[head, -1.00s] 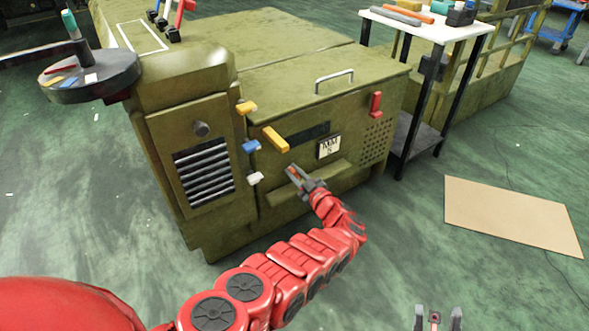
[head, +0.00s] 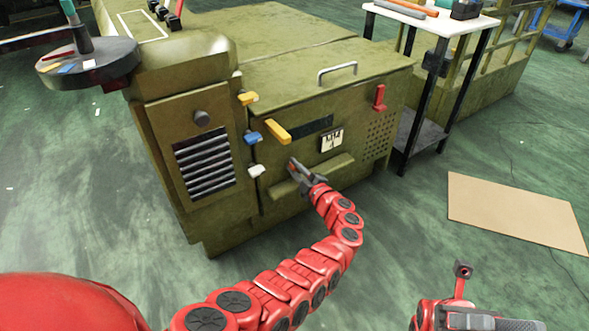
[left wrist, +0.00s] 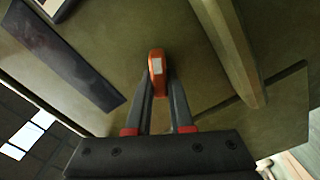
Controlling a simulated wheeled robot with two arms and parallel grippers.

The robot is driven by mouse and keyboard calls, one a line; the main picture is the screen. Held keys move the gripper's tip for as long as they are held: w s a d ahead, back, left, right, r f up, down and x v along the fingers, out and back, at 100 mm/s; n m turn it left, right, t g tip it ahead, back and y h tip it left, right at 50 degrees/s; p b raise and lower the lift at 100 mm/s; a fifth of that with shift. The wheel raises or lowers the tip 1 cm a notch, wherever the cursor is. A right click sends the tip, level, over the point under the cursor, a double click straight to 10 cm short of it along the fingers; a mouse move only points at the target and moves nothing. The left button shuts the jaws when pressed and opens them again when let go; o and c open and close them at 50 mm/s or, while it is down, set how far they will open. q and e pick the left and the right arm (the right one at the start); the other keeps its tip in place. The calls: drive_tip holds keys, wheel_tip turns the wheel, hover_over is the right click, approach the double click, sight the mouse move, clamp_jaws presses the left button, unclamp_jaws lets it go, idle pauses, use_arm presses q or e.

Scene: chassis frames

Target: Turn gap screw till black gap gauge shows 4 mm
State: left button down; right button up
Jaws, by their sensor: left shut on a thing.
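My left gripper (head: 293,166) is at the front of the olive machine, and its fingers are shut on a small orange piece. In the left wrist view, the fingertips (left wrist: 158,82) close on this orange screw head (left wrist: 156,62), which has a pale mark on its face. The screw's shaft is hidden. A dark slot-like panel (head: 312,125), possibly the black gap gauge, lies above the gripper; it also shows in the left wrist view (left wrist: 62,55). No reading on it can be made out. My right gripper (head: 463,272) is only partly seen at the lower right.
Beside the dark panel are a white plate (head: 331,140) with unreadable black marks and a yellow lever (head: 278,131). An olive ledge (head: 328,178) juts out right of the gripper. The floor in front is open.

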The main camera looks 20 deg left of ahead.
idle(0.3)
use_arm(q)
drive_tip(key=c, duration=0.8)
unclamp_jaws()
